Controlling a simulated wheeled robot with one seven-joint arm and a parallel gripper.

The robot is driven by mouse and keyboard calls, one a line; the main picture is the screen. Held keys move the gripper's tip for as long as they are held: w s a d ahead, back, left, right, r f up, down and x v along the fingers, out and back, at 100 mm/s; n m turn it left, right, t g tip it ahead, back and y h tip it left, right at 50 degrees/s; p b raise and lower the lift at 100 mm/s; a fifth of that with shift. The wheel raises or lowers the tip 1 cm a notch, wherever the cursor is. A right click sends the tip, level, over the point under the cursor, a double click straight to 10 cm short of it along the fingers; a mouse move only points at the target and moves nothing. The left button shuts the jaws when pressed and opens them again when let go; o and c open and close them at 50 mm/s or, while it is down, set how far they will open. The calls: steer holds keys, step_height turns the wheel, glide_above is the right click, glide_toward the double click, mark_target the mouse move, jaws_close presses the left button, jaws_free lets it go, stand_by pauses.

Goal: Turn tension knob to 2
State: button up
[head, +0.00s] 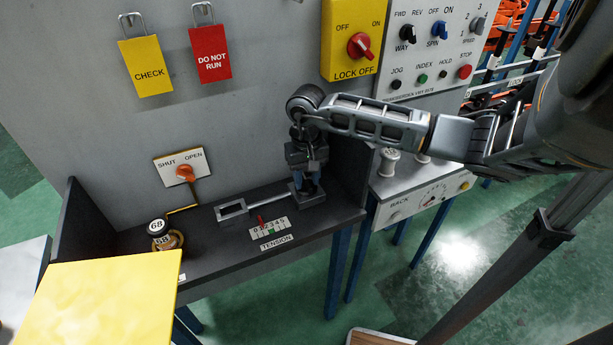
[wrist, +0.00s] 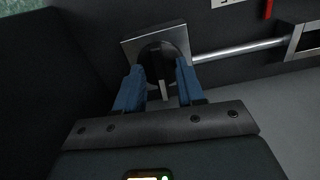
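The tension scale (head: 270,228), printed with small numbers, lies on the dark shelf in the head view. A red pointer (head: 261,220) stands at its back edge near the lower numbers; the exact number is too small to tell. The pointer also shows in the wrist view (wrist: 268,9). A metal rod (wrist: 235,50) runs to a metal end plate (wrist: 133,46). A dark round knob (wrist: 160,56) with a pale bar sits at that plate. My gripper (wrist: 160,66) has its blue fingers apart, one on each side of the knob. Whether they press on it is not clear.
A metal end block (head: 232,210) stands at the rod's left end. A bottle marked 68 (head: 160,232) and an orange SHUT/OPEN handle (head: 185,173) are further left. The shelf's right side wall (head: 353,170) is close to my gripper. A yellow panel (head: 100,300) fills the lower left.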

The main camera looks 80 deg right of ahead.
jaws_close()
steer(key=shift+f+m+b, duration=0.1)
steer(key=shift+m+b, duration=0.2)
steer(key=shift+b, duration=0.15)
steer(key=m+b, duration=0.2)
steer(key=b, duration=0.1)
steer(key=shift+f, duration=0.1)
steer(key=m+b, duration=0.3)
steer(key=shift+m, duration=0.3)
steer(key=m+b, duration=0.2)
steer(key=m, duration=0.1)
steer(key=shift+w+m+b, duration=0.1)
steer(key=shift+m+b, duration=0.2)
steer(key=shift+b, duration=0.05)
steer(key=m+b, duration=0.4)
steer(key=m, duration=0.1)
steer(key=shift+w, duration=0.1)
steer(key=shift+m+b, duration=1.9)
steer(key=shift+m, duration=0.6)
